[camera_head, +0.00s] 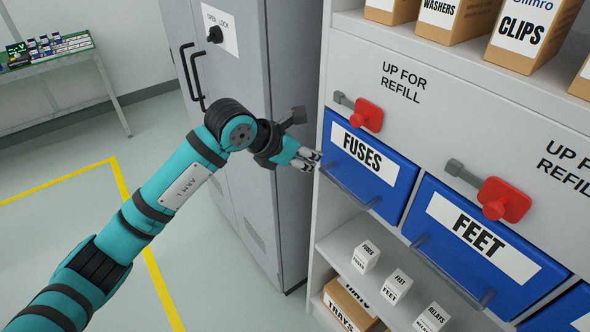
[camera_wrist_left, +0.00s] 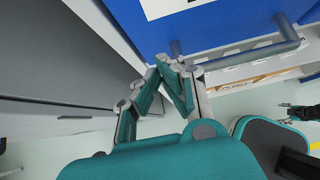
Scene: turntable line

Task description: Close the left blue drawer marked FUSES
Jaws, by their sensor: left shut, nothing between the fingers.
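The blue FUSES drawer (camera_head: 380,190) is in the grey cabinet front, the left one of the blue drawers, with a white label. Its bar handle (camera_head: 350,187) runs along the lower front; the handle also shows in the left wrist view (camera_wrist_left: 250,52). I cannot tell how far the drawer stands out. My left gripper (camera_head: 312,158) is shut and empty at the drawer's left edge, near the handle's left end. In the left wrist view its fingertips (camera_wrist_left: 169,62) meet just below the blue front; I cannot tell whether they touch it. My right gripper is not clearly seen.
The blue FEET drawer (camera_head: 440,238) is to the right. Red latches (camera_head: 368,115) sit above the drawers. Small white boxes (camera_head: 366,257) stand on the shelf below. A grey locker (camera_head: 240,130) stands close behind my left arm. Open floor (camera_head: 60,230) lies left.

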